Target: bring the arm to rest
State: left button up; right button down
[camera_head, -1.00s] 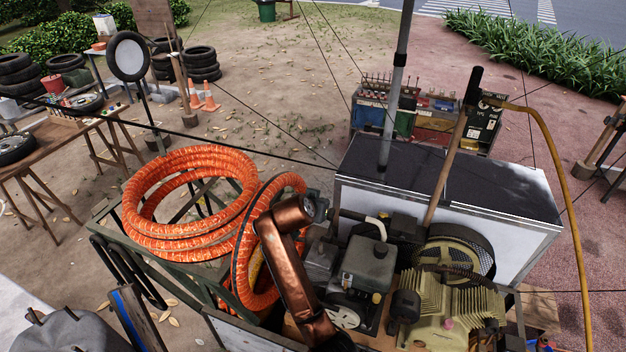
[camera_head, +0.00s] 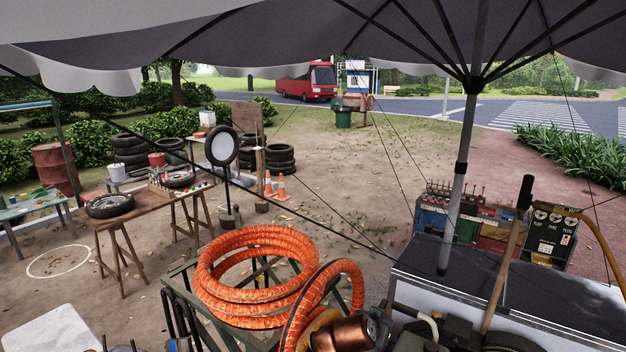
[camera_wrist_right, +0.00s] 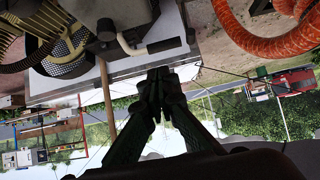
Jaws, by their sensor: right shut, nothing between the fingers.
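My right gripper (camera_wrist_right: 160,78) shows in the right wrist view, its dark fingers closed together with nothing between them. It is apart from the white-sided cart box (camera_wrist_right: 185,62) beyond it. That view is upside down, with the sky at the bottom. In the head view a copper-coloured link of my arm (camera_head: 345,335) shows at the bottom edge, in front of the orange hose; the gripper itself is not visible there.
A coiled orange hose (camera_head: 255,312) lies on a green frame beside the cart's dark top (camera_head: 465,285). A parasol pole (camera_head: 460,190) and a wooden handle (camera_head: 508,260) rise from the cart. A wooden table (camera_head: 140,212) stands left. Open ground lies behind.

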jog(key=s+d+f+n+g+y, duration=0.1)
jog(key=s+d+f, duration=0.6)
jog(key=f, duration=0.4)
jog(key=s+d+f+n+g+y, duration=0.1)
jog(key=s+d+f, duration=0.4)
jog(key=s+f, duration=0.5)
jog(key=s+d+f+n+g+y, duration=0.15)
jog(key=s+f, duration=0.25)
jog(key=s, duration=0.6)
jog(key=s+f+n+g+y, duration=0.1)
jog(key=s+f+n, duration=0.15)
jog(key=s, duration=0.75)
jog(key=s+d+f+n+g+y, duration=0.1)
jog(key=s+f, duration=0.4)
jog(key=s, duration=0.5)
notch_tip(320, 180, down, 35)
jog(key=a+b, duration=0.1)
jog(key=b, duration=0.6)
pick_arm(q)
notch_tip(320, 180, down, 13)
jog(key=b, duration=0.5)
jog(key=shift+d+r+b, duration=0.15)
jog(key=shift+r+b, duration=0.05)
jog(key=shift+b, duration=0.1)
pick_arm(e)
jog(key=s+f+n+g, duration=0.1)
jog(key=s+f+g, duration=0.1)
jog(key=s+f, duration=1.9)
notch_tip(320, 180, down, 4)
jog(key=shift+r, duration=0.2)
